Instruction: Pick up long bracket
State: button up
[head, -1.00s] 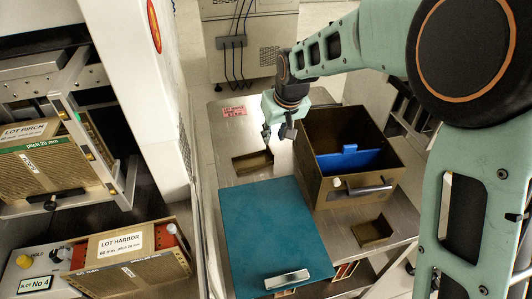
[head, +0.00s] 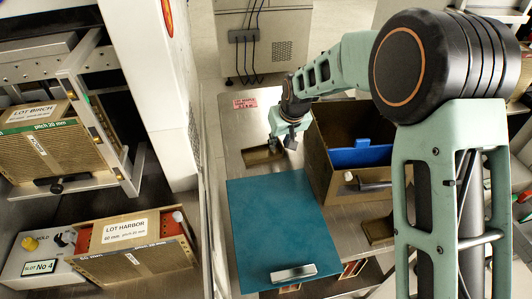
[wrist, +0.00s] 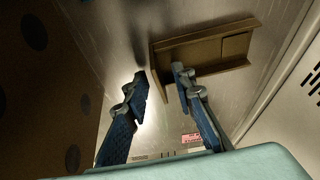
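A brown, channel-like metal piece with a flange at one end, which looks like the long bracket (wrist: 205,48), lies on the steel bench in the wrist view. In the head view this brown piece (head: 258,157) lies behind the teal panel, partly overlapped by my gripper. My gripper (head: 286,145) is above the bench at the piece's right end. In the wrist view my gripper (wrist: 162,80) is open with nothing between its fingers. The right fingertip overlaps the piece's near edge in the picture; I cannot tell whether they touch.
A tall brown bin (head: 322,168) with a blue divider (head: 362,156) stands right of my gripper. A teal panel (head: 275,230) with a handle lies in front. Another brown piece (head: 378,230) lies by the bin. A white cabinet wall (head: 155,90) bounds the left.

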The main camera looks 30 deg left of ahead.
jog(key=shift+c, duration=0.3)
grip_shut()
